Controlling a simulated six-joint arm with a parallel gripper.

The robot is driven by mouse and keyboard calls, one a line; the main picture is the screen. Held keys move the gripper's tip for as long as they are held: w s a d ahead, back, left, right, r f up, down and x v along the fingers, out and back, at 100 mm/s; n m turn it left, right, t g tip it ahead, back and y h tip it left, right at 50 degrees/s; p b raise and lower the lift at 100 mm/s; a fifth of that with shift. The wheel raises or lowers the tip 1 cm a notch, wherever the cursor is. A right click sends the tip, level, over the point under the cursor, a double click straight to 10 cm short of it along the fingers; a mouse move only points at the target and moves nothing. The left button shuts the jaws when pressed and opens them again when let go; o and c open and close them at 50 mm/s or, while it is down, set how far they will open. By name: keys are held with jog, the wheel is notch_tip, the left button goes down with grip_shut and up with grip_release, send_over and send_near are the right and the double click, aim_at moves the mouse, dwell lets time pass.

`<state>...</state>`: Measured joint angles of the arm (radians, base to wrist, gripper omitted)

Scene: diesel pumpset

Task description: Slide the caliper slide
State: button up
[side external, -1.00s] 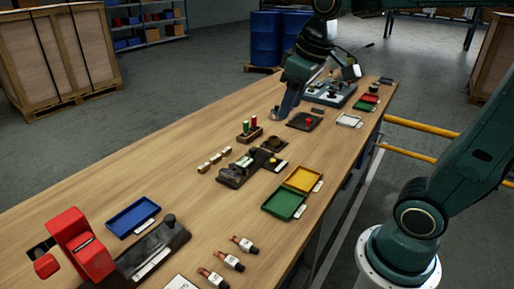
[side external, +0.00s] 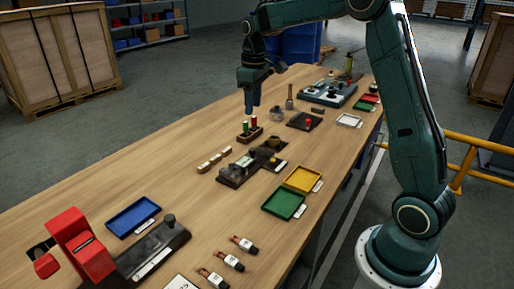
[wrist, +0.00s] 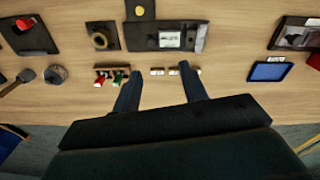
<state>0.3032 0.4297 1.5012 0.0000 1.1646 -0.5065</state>
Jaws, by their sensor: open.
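My gripper (side external: 251,112) is open and empty, pointing down above the rack of red and green pieces (side external: 249,133). A dark long fixture with a knob (side external: 158,250) lies at the front left.
Small pale blocks (side external: 214,159) lie left of the dark block. Yellow (side external: 302,179), green (side external: 283,203) and blue (side external: 132,215) trays stand on the table. A red device (side external: 82,245) stands front left. Bare wood lies at left.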

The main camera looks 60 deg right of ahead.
aim_at(253, 149)
jog(key=shift+g, duration=0.3)
jog(key=w+d+f, duration=0.2)
jog(key=f, duration=0.1)
jog(key=shift+d, duration=0.2)
jog(key=shift+f, duration=0.1)
notch_tip(253, 149, down, 14)
jog(key=shift+r, duration=0.15)
dwell(0.3)
jog(key=shift+c, duration=0.2)
grip_shut()
